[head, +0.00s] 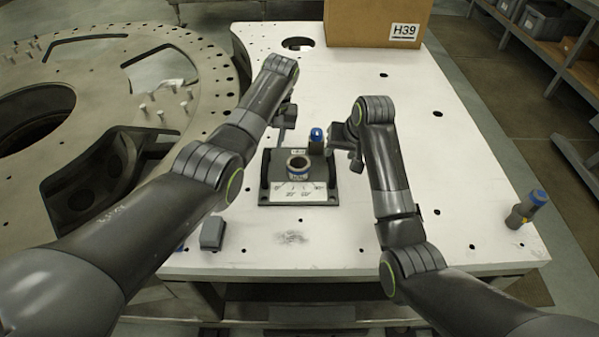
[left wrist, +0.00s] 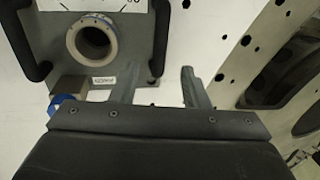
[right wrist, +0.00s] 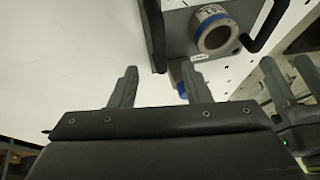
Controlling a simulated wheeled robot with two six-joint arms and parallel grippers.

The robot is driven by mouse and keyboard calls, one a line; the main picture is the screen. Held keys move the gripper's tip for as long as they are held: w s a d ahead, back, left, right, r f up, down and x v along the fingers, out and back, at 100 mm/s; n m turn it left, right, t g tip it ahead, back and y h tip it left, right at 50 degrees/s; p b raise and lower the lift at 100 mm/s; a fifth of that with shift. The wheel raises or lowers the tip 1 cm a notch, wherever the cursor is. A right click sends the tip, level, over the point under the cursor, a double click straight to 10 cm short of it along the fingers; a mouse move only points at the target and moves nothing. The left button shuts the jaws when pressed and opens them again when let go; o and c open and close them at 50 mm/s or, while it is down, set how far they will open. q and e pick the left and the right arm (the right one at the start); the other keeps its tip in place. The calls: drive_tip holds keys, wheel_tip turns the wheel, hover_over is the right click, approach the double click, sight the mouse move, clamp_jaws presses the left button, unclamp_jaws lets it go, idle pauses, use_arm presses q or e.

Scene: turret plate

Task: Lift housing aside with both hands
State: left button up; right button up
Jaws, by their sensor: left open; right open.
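The housing (head: 292,178) is a dark grey block with a ring on top, a white angle scale and a black handle on each side. It sits on the white table. My left gripper (head: 286,122) is open behind the housing's left side; in the left wrist view (left wrist: 160,92) a black handle (left wrist: 160,40) lies beyond the gap between its fingers. My right gripper (head: 345,147) is open at the housing's back right; in the right wrist view (right wrist: 162,90) the other handle (right wrist: 155,38) lies beyond its fingertips. Neither gripper holds anything.
A blue-capped post (head: 316,140) stands right behind the housing, between the grippers. Another blue-capped part (head: 526,208) stands at the table's right edge. A cardboard box (head: 365,22) marked H39 is at the back. A large round plate (head: 200,75) with pins is left. The table (head: 440,165) right of my right arm is mostly clear.

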sight(265, 157)
use_arm(q)
drive_tip(key=shift+a+f, duration=0.3)
drive_tip(key=shift+f, duration=1.15)
drive_tip(key=shift+a+f, duration=0.3)
drive_tip(key=shift+f, duration=1.1)
drive_tip(key=shift+a+f, duration=0.3)
drive_tip(key=shift+f, duration=1.15)
use_arm(e)
drive_tip(key=shift+x, duration=4.4)
use_arm(q)
drive_tip(key=shift+s, duration=0.1)
clamp_jaws()
use_arm(e)
clamp_jaws()
drive_tip(key=shift+d, duration=0.1)
use_arm(q)
drive_tip(key=shift+r, duration=0.15)
use_arm(e)
drive_tip(key=shift+r, duration=0.15)
use_arm(q)
drive_tip(key=shift+w+a, duration=0.1)
drive_tip(key=shift+w, duration=0.1)
use_arm(e)
drive_tip(key=shift+w, duration=0.15)
